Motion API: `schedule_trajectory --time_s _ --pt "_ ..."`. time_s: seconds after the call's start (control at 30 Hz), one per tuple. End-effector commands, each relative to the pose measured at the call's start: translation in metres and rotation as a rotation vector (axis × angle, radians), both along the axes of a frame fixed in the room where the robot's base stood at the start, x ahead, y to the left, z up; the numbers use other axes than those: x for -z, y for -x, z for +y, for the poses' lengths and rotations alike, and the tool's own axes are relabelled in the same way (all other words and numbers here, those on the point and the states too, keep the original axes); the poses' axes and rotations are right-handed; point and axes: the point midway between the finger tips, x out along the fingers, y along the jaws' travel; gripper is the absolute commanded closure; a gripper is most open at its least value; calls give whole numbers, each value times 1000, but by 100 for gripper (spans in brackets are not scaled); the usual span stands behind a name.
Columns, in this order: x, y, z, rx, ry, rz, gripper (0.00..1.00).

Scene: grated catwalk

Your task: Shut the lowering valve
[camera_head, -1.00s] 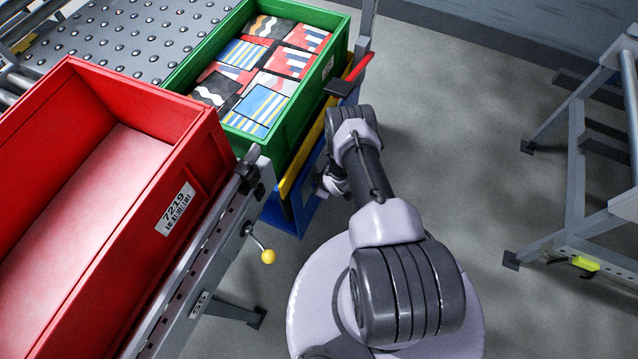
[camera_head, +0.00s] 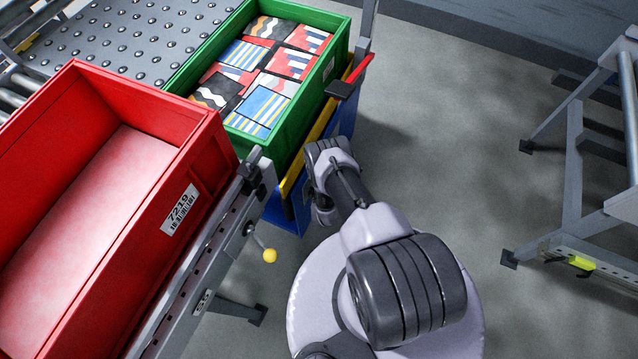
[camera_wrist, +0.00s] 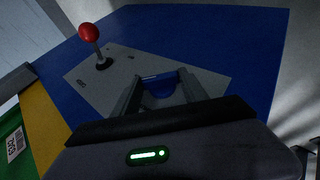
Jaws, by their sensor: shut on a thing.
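In the wrist view my gripper (camera_wrist: 160,88) is at a grey control plate on a blue panel. Its jaws are shut on a small blue piece (camera_wrist: 159,86) standing at the plate, which I take to be the lowering valve's handle. Its lower part is hidden by my fingers and gripper body. A lever with a red ball (camera_wrist: 89,33) stands upright on the same grey plate (camera_wrist: 115,68), to the left of my gripper and apart from it. In the head view my arm hides the fingers and the valve.
A green crate (camera_head: 305,123) of patterned boxes sits above the blue and yellow cart side (camera_head: 298,205). A red crate (camera_head: 195,150) stands on the conveyor at left. A yellow-ball lever (camera_head: 269,256) juts from the conveyor frame. Floor (camera_head: 440,130) is clear at right, before a grey stand (camera_head: 575,180).

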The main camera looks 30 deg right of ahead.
Motion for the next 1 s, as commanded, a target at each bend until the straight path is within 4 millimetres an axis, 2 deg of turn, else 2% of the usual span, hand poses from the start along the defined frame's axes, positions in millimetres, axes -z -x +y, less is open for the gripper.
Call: schedule_trajectory --time_s 0.13,0.47,1.0 --pt "7 2 2 -1 85 -65 89" --pt "8 2 3 -1 220 -171 90" --pt "5 2 3 0 262 -206 90"
